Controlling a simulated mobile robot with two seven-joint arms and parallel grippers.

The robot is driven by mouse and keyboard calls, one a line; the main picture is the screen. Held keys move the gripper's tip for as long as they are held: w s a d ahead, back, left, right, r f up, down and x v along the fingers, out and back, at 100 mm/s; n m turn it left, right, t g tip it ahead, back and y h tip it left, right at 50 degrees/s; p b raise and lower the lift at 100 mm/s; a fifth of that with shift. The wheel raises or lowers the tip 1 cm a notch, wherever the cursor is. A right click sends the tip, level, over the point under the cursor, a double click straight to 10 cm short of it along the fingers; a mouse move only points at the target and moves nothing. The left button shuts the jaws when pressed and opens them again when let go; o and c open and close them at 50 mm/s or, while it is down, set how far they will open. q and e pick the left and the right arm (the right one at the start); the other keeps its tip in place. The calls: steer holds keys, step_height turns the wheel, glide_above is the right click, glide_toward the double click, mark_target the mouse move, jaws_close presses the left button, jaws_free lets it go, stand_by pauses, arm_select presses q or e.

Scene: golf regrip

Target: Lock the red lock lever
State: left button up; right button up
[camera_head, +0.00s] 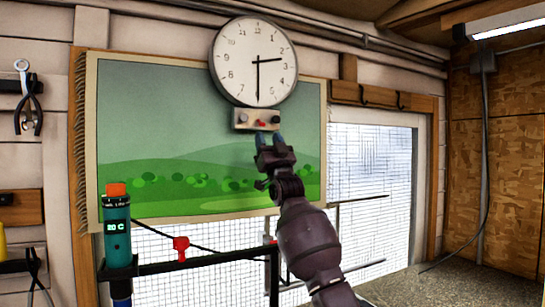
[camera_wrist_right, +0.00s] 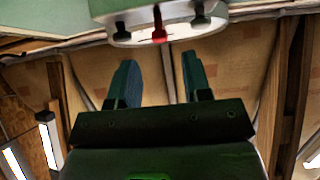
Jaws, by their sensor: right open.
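A small red lever (camera_head: 262,123) sits on the pale box (camera_head: 242,118) just under the wall clock, between two dark knobs. In the right wrist view the red lever (camera_wrist_right: 158,25) hangs from the box's edge (camera_wrist_right: 180,13), between the knobs and beyond the fingertips. My right gripper (camera_head: 269,139) reaches up from below with its blue-tipped fingers apart. It is empty, just below the box. In the wrist view my right gripper (camera_wrist_right: 159,72) has the lever roughly centred between its fingers, with a gap ahead of the tips. My left gripper is not in view.
The round clock (camera_head: 253,62) hangs above the box, over a green landscape picture (camera_head: 150,150). At the lower left are a teal device (camera_head: 117,235) with an orange top and a red clamp knob (camera_head: 181,247) on a dark bar. Pliers (camera_head: 28,110) hang at left.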

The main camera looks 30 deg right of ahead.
steer(key=shift+b+v, duration=0.3)
steer(key=shift+v, duration=1.9)
